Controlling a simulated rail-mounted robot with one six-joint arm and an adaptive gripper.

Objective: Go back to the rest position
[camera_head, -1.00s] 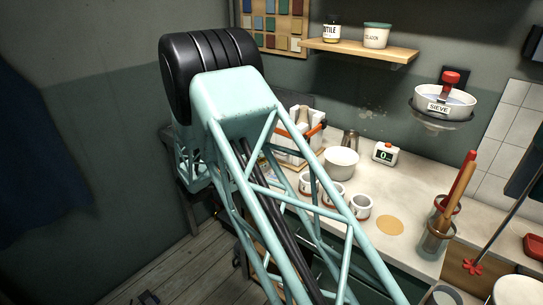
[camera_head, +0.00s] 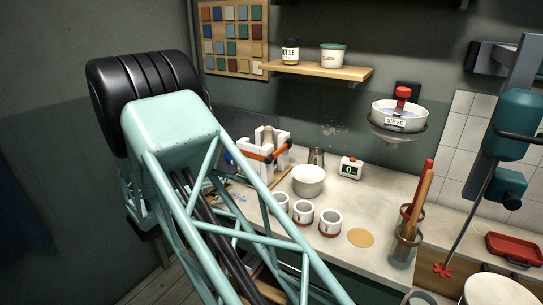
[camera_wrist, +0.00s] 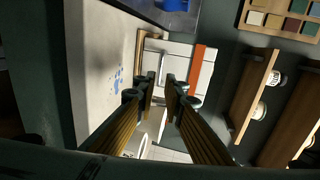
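My gripper (camera_wrist: 163,98) shows in the wrist view with its two fingers apart and nothing between them. Beyond the fingertips is a white plaster mould with an orange band (camera_wrist: 205,60); the fingers look clear of it, though the distance is hard to judge. In the head view my mint-green arm fills the left and lower middle, and the gripper itself is hidden or out of frame. The same mould (camera_head: 262,150) stands on the counter just right of my arm.
The counter (camera_head: 350,205) holds a white bowl (camera_head: 309,181), several white cups (camera_head: 330,222), a small timer (camera_head: 350,168) and a pot of tools (camera_head: 404,246). A shelf (camera_head: 325,70) and a sieve (camera_head: 399,116) are on the wall. A red tray (camera_head: 514,248) lies at right.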

